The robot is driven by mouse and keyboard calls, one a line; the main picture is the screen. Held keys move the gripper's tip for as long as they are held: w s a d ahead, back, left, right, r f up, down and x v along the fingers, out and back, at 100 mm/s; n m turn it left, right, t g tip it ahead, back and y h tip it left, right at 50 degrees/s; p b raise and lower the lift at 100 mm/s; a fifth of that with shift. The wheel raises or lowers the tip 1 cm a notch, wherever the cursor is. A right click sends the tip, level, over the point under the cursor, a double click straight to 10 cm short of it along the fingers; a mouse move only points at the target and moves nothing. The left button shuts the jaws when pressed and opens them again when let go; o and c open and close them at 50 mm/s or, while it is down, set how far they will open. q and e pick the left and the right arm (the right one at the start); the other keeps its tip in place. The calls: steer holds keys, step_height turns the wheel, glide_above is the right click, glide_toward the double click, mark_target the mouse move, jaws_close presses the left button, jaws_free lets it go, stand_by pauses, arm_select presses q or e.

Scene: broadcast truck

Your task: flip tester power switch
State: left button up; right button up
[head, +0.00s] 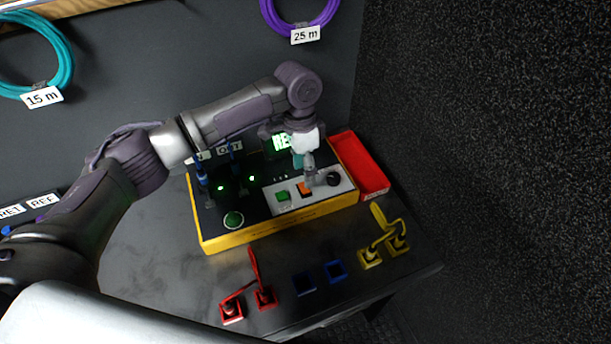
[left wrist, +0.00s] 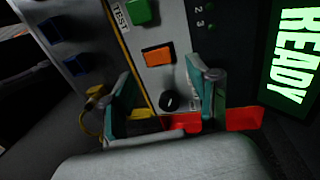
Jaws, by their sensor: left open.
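The tester is a yellow case (head: 283,228) with a black top, and its screen (left wrist: 295,57) reads READY in green. Its pale panel carries a green button (head: 283,196), an orange switch (head: 304,189) and a black knob (head: 333,179). In the left wrist view, the green button (left wrist: 138,11) is beside a TEST label, above the orange switch (left wrist: 158,56). My left gripper (head: 305,172) hangs over the panel by the orange switch, pointing down. In the wrist view its teal-padded fingers are apart, with the black knob (left wrist: 169,102) showing between them. I see no contact; the fingers hold nothing. My right gripper is out of view.
A red tray (head: 374,182) sits against the tester's right side. Blue plugs (head: 203,190) stand on the tester's left part. A dark wall rises at right.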

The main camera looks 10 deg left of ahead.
mark_target(304, 188)
arm_select(q)
steer(key=shift+s+d+f, duration=0.1)
steer(key=shift+s+f, duration=0.05)
steer(key=shift+f, duration=0.45)
steer(key=shift+s+d+f, duration=0.1)
steer(key=shift+f, duration=0.9)
jaws_close()
steer(key=shift+s+r+p, duration=0.1)
steer(key=shift+p, duration=0.3)
steer(key=t+p, duration=0.1)
steer(key=p, duration=0.1)
steer(key=t+y+p, duration=0.1)
steer(key=p, duration=0.2)
steer(key=shift+s+d+r+y, duration=0.15)
steer(key=shift+s+d+y, duration=0.15)
steer(key=shift+s, duration=0.1)
steer(key=shift+t+p, duration=0.3)
steer(key=shift+p, duration=0.25)
steer(key=shift+f+y, duration=0.3)
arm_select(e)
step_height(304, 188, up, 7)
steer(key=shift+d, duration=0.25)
